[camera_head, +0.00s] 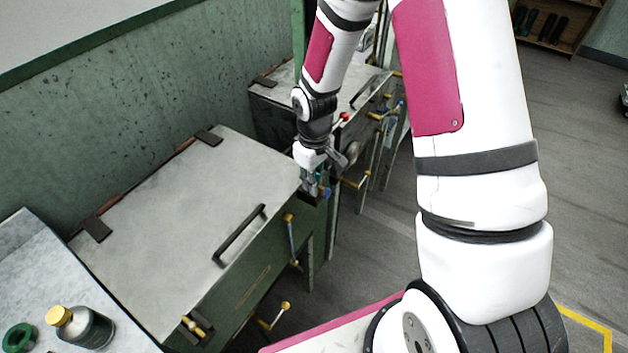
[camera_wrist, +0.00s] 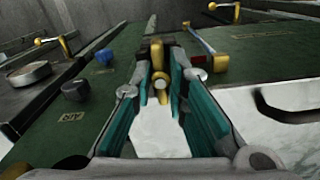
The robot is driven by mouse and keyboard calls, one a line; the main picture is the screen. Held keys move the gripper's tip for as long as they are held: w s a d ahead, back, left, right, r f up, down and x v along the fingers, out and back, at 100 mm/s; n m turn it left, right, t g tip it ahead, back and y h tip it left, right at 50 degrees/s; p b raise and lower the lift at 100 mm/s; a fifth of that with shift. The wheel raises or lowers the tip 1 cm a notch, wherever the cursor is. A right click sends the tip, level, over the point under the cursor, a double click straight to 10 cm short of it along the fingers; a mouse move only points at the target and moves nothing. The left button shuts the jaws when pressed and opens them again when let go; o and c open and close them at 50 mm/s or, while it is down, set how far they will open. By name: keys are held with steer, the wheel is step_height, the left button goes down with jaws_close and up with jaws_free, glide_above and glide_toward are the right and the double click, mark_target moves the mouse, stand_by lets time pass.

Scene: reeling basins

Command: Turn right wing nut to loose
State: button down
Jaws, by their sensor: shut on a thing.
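The basin's lid (camera_head: 190,225) is a flat grey metal sheet, lying shut on a green body. My gripper (camera_head: 316,188) is at the lid's right front corner, and in the wrist view (camera_wrist: 160,72) its teal-lined fingers stand on both sides of the brass right wing nut (camera_wrist: 161,86). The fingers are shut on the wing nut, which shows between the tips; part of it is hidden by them. In the head view my gripper hides this wing nut. Another brass wing nut (camera_head: 193,326) sits at the lid's left front corner.
A dark handle (camera_head: 240,235) rises from the lid. A blue lever (camera_head: 291,240) with brass ends is on the basin's front. A yellow-capped bottle (camera_head: 80,327) and a green ring (camera_head: 19,338) are at lower left.

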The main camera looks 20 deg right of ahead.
steer(key=c, duration=1.6)
jaws_free()
steer(key=shift+o, duration=0.2)
steer(key=shift+r, duration=0.1)
step_height(320, 180, up, 12)
steer(key=s+r+m+t, duration=0.2)
steer(key=s+r, duration=0.4)
steer(key=r, duration=0.7)
steer(key=s+r+m+t+b, duration=0.1)
steer(key=s+r+m+t, duration=0.2)
steer(key=s+r, duration=0.4)
steer(key=s, duration=0.5)
steer(key=shift+s+m+t+b, duration=0.25)
steer(key=shift+m+t+b, duration=0.05)
steer(key=shift+b, duration=0.1)
